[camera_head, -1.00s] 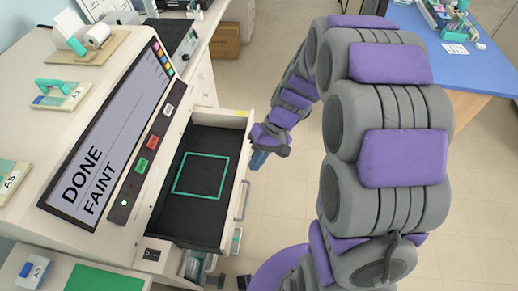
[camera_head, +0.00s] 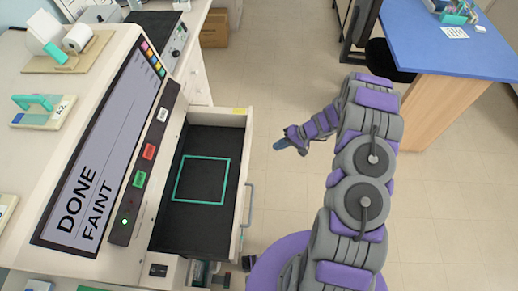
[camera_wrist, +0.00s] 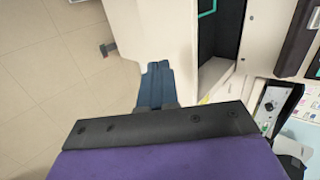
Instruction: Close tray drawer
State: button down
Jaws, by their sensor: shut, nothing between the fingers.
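The tray drawer (camera_head: 239,175) is pulled out of the white machine in the head view. It has a black floor with an empty teal square outline (camera_head: 201,180) and a light handle (camera_head: 247,205) on its front. My gripper (camera_head: 279,145) is to the right of the drawer front, apart from it, over the floor. In the wrist view my gripper (camera_wrist: 157,83) has its blue fingers together and empty. The drawer's white front (camera_wrist: 165,40) and part of its dark inside show beyond the fingers there.
The machine's slanted screen (camera_head: 100,150) reads "DONE FAINT", beside a strip of buttons (camera_head: 139,179). A cardboard box (camera_head: 215,28) stands at the back. A blue-topped table (camera_head: 450,50) is at the right. Tiled floor is open between.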

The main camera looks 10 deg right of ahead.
jog(key=w+b+x, duration=0.2)
jog(key=x, duration=1.2)
jog(key=shift+d+f+m+t, duration=0.2)
jog(key=shift+m+t, duration=0.1)
jog(key=shift+t, duration=0.1)
jog(key=p, duration=0.3)
send_near(213, 156)
jog(key=a, duration=0.2)
jog(key=w+a+f, duration=0.1)
jog(key=a, duration=0.1)
jog(key=a+f, duration=0.1)
jog(key=a, duration=0.1)
jog(key=shift+w+a+f, duration=0.1)
jog(key=shift+w+a, duration=0.15)
jog(key=shift+a, duration=0.25)
jog(key=shift+a, duration=0.1)
jog(key=shift+w, duration=0.1)
